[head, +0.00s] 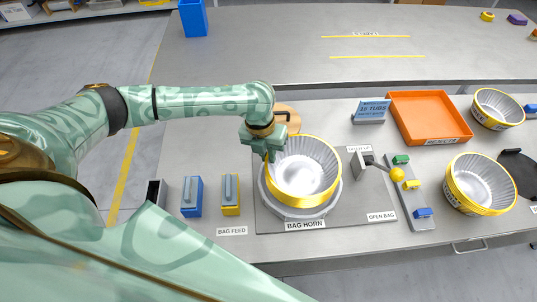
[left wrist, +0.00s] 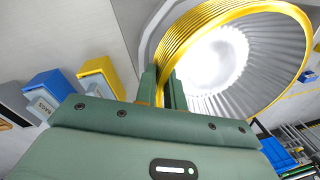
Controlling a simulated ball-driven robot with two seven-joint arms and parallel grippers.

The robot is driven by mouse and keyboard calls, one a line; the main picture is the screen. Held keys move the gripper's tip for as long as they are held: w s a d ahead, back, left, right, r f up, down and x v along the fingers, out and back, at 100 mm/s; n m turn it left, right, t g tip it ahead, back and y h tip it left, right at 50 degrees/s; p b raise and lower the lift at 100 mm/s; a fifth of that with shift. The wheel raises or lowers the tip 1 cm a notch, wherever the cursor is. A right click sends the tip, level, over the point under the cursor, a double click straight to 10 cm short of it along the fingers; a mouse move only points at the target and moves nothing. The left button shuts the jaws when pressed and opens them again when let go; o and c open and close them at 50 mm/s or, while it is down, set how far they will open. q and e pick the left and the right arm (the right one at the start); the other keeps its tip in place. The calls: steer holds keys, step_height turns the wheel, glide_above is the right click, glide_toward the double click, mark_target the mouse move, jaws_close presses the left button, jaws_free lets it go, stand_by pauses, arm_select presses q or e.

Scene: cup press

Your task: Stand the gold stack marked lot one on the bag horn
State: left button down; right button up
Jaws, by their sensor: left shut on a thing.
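The gold stack (head: 303,170) is a nest of ribbed silver cups with gold rims, and it also shows in the left wrist view (left wrist: 215,22). It is over the bag horn, whose grey round base (head: 267,200) shows around its lower edge. I cannot tell whether the stack rests on the horn or hangs just above it. My left gripper (head: 272,156) is shut on the stack's left rim; in the left wrist view the fingers (left wrist: 163,95) pinch the rim. No lot mark is readable on it. My right gripper is not in view.
Another gold-rimmed stack (head: 481,184) stands at the right, and a gold-rimmed cup (head: 497,108) is behind it. An orange rejects tray (head: 430,117), a blue sign (head: 372,110) and a yellow-knobbed lever (head: 397,174) are nearby. Blue and yellow bag feed blocks (head: 191,197) stand left.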

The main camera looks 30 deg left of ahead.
arm_select(q)
steer(key=shift+r, duration=0.1)
steer(key=c, duration=1.5)
jaws_free()
steer(key=r+p, duration=0.1)
steer(key=r, duration=0.3)
steer(key=a+r+p, duration=0.1)
steer(key=r, duration=0.3)
steer(key=r+p, duration=0.2)
steer(key=r, duration=0.2)
steer(key=shift+s+a, duration=0.15)
steer(key=shift+a, duration=0.2)
steer(key=shift+f, duration=0.1)
